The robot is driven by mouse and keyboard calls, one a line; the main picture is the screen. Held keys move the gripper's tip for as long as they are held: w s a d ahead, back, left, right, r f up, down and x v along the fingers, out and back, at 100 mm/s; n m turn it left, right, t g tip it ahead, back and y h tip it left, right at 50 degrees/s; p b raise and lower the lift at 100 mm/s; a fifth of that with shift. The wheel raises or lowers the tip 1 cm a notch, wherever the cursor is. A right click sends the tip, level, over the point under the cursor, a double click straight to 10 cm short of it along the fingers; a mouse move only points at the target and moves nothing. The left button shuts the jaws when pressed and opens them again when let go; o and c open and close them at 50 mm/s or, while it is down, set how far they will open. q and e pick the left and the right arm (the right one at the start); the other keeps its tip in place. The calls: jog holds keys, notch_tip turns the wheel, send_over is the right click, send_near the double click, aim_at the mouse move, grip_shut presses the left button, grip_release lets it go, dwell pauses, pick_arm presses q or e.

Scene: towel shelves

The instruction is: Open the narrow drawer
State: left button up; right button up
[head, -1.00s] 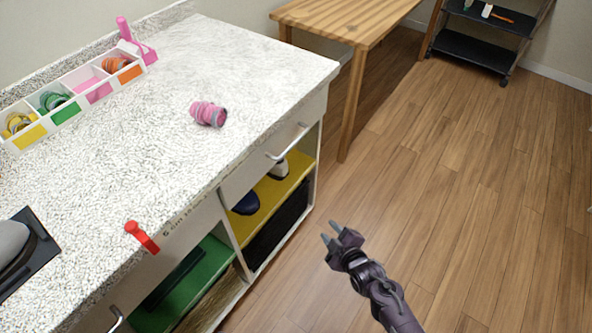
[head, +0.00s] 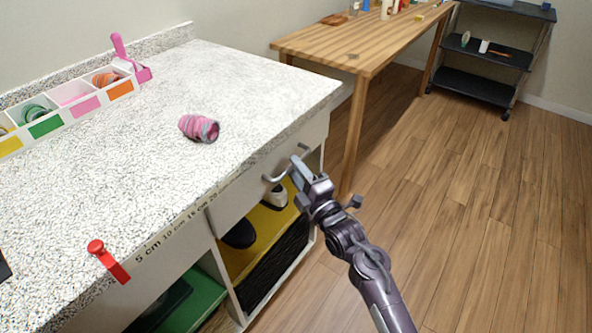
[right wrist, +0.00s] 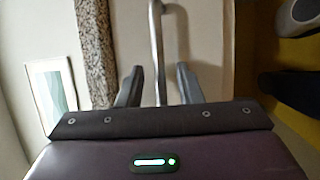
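The drawer with a light front (head: 237,197) sits under the right end of the speckled counter and looks shut. Its metal bar handle (head: 272,179) is partly hidden by my right gripper (head: 298,170). In the right wrist view my right gripper (right wrist: 158,86) is open, and the handle bar (right wrist: 156,45) runs between its two fingers. Clear gaps show on both sides of the bar. My left gripper is in neither current view.
The counter (head: 120,190) holds a pink striped roll (head: 199,128), a divided white tray (head: 68,125) and a red clip (head: 108,262) at its edge. Open shelves lie below the drawer. A wooden table (head: 360,50) stands behind; floor to the right is clear.

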jog(key=shift+w+a, duration=0.15)
jog(key=shift+w, duration=0.1)
grip_shut()
